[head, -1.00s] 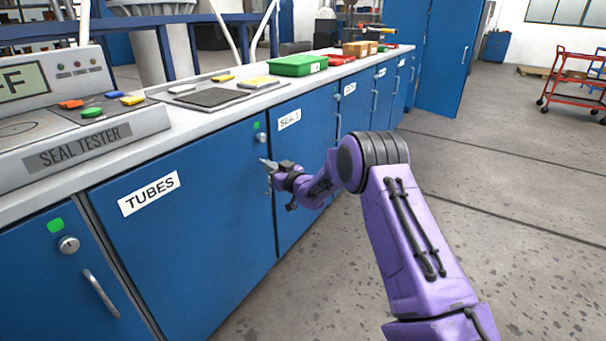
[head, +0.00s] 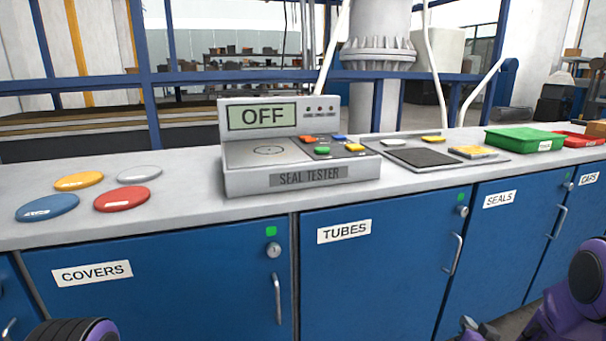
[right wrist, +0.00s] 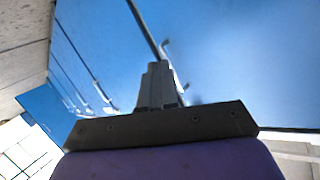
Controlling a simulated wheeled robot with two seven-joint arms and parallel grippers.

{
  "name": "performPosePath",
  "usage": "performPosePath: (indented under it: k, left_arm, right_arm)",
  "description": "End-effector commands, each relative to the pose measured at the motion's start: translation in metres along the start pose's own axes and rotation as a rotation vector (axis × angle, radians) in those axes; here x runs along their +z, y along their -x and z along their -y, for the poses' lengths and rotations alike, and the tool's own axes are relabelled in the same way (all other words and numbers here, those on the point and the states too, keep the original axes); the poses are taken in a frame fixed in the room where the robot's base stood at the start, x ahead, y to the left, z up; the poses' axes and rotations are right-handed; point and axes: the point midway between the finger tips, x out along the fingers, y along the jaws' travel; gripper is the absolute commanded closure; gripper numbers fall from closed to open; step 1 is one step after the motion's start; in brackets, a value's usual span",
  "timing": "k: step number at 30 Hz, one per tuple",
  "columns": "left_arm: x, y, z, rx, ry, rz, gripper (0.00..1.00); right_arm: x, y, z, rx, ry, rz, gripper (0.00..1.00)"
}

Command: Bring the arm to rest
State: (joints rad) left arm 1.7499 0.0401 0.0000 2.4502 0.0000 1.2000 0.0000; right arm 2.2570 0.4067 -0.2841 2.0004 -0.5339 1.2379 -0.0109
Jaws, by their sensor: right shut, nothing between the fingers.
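My right gripper (head: 472,325) shows at the bottom edge of the head view, low in front of the blue cabinet, near the right side of the door labelled TUBES (head: 375,265). In the right wrist view its two fingers (right wrist: 159,72) are together with nothing between them, pointing toward blue cabinet fronts (right wrist: 220,60). Part of my right arm shows at the lower right of the head view. A dark and purple part of my left arm shows at the lower left; the left gripper is out of view.
The counter (head: 200,215) holds a seal tester (head: 305,178) reading OFF, several coloured discs including a red one (head: 121,199), and a green tray (head: 525,139). Door handles such as the TUBES one (head: 453,254) stick out. Floor shows at the lower right.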

Motion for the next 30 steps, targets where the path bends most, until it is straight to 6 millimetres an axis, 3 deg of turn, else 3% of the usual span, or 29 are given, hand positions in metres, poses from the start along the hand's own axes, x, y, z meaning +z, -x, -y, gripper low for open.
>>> performPosePath:
  k: [1,3,6,9,18,20,30]
  left_arm:
    - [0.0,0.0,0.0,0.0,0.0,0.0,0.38]
    - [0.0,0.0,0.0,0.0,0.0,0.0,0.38]
    - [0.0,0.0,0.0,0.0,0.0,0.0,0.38]
    - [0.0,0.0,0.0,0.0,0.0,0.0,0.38]
    - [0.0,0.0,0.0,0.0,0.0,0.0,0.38]
    - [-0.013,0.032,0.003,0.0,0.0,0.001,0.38]
    - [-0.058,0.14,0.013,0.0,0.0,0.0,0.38]
  right_arm:
    - [0.044,0.019,0.001,0.051,-0.018,0.089,1.0]
    - [0.099,0.052,-0.002,0.132,-0.036,0.208,1.0]
    - [0.163,0.104,-0.009,0.236,-0.031,0.361,1.0]
    - [0.209,0.156,-0.019,0.319,-0.003,0.49,1.0]
    - [0.3,0.29,-0.045,0.417,0.16,0.821,1.0]
    - [0.265,0.296,-0.033,0.417,0.151,0.808,1.0]
    - [0.159,0.332,0.002,0.416,0.148,0.805,1.0]
